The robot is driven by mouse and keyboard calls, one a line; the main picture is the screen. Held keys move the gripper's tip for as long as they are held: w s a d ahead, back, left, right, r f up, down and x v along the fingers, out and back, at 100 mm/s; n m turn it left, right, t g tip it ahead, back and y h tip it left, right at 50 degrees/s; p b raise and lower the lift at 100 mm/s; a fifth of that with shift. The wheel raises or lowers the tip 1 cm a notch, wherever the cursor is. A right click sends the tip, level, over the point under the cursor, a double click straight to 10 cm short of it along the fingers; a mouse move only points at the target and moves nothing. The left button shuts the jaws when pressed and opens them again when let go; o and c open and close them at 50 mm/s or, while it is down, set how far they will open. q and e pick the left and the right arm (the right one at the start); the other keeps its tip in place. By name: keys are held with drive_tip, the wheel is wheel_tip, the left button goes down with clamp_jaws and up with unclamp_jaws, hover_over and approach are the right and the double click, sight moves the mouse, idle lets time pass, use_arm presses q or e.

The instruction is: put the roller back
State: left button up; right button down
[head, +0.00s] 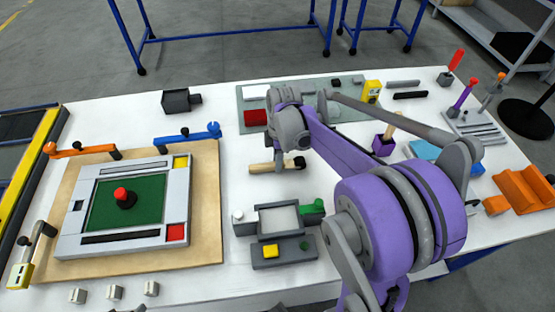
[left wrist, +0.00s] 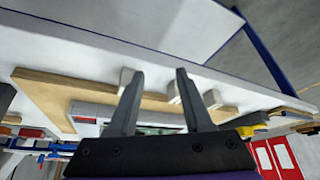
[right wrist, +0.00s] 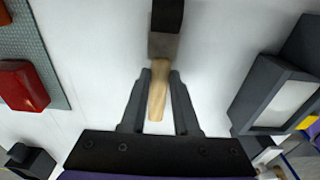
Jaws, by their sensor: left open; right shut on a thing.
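The roller has a pale wooden handle (head: 262,168), a grey metal collar and a black end (right wrist: 167,15). My right gripper (right wrist: 160,75) is shut on its wooden handle, with the black end pointing away from the gripper. In the head view my right gripper (head: 288,165) is over the middle of the table and partly hides the roller, which lies level, at or just above the white top; I cannot tell if they touch. My left gripper (left wrist: 158,72) is open and empty near the table's front edge, facing small pale blocks.
A grey tray (head: 255,222) stands just in front of the roller. A green-grey mat with a red block (head: 255,118) lies behind it. A framed green panel (head: 65,240) on a wooden board fills the left. A purple holder (head: 383,146) stands to the right.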

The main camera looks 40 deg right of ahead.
drive_tip(key=shift+f, duration=0.1)
drive_tip(key=shift+f, duration=0.15)
drive_tip(key=c, duration=0.7)
unclamp_jaws()
drive_tip(key=shift+o, duration=0.2)
drive_tip(key=shift+r, duration=0.65)
wheel_tip(320, 180, up, 11)
drive_tip(key=shift+s+d+p, duration=0.2)
drive_tip(key=shift+d+p, duration=0.15)
drive_tip(key=shift+p, duration=0.05)
